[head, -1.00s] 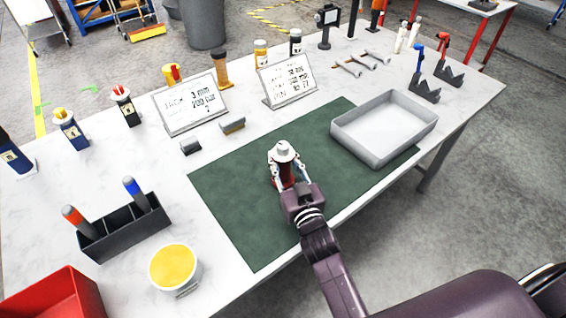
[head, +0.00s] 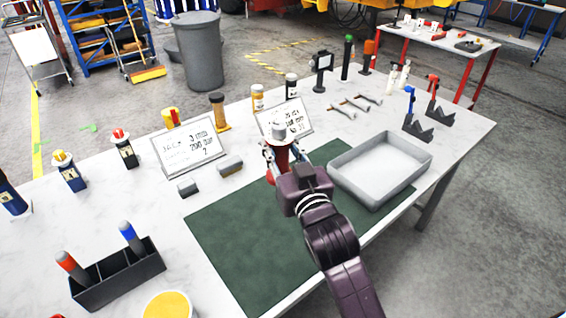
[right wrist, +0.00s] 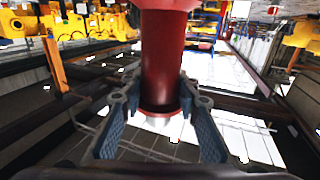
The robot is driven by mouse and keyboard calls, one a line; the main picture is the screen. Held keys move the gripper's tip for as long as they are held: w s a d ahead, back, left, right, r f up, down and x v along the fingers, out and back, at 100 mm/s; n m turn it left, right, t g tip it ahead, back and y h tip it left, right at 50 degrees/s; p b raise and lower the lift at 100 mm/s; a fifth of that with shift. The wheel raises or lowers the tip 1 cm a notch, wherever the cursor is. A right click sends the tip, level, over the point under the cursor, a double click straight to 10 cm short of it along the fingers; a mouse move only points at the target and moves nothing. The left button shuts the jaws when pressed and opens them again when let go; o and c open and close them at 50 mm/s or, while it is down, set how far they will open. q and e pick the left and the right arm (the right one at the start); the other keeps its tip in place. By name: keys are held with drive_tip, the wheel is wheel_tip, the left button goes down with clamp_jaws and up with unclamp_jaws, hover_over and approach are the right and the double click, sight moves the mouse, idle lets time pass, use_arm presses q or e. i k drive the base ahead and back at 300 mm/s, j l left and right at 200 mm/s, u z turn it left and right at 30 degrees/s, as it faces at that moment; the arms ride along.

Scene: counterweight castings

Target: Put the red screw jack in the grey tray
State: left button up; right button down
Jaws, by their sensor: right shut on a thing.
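The red screw jack (head: 282,157) has a red body and a pale grey cap. My right gripper (head: 284,170) is shut on its body and holds it upright, apparently raised above the green mat. In the right wrist view, the red column (right wrist: 163,60) stands between the two fingers (right wrist: 160,115). The grey tray (head: 352,187) is empty and lies to the right of the jack, partly over the mat's right end. My forearm hides part of the mat. My left gripper is not in view.
Two sign plates (head: 188,152) (head: 285,122) stand behind the green mat (head: 240,235). Two small grey blocks (head: 188,187) (head: 230,165) lie at its back edge. A black holder (head: 118,275) with two pens is front left. Several bottles and tools line the back.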

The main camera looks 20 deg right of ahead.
sight(380, 172)
drive_tip(key=i+l, duration=0.1)
drive_tip(key=l, duration=0.9)
drive_tip(key=i+l, duration=0.15)
drive_tip(key=l, duration=0.35)
drive_tip(key=i+l, duration=0.1)
drive_tip(key=l, duration=0.4)
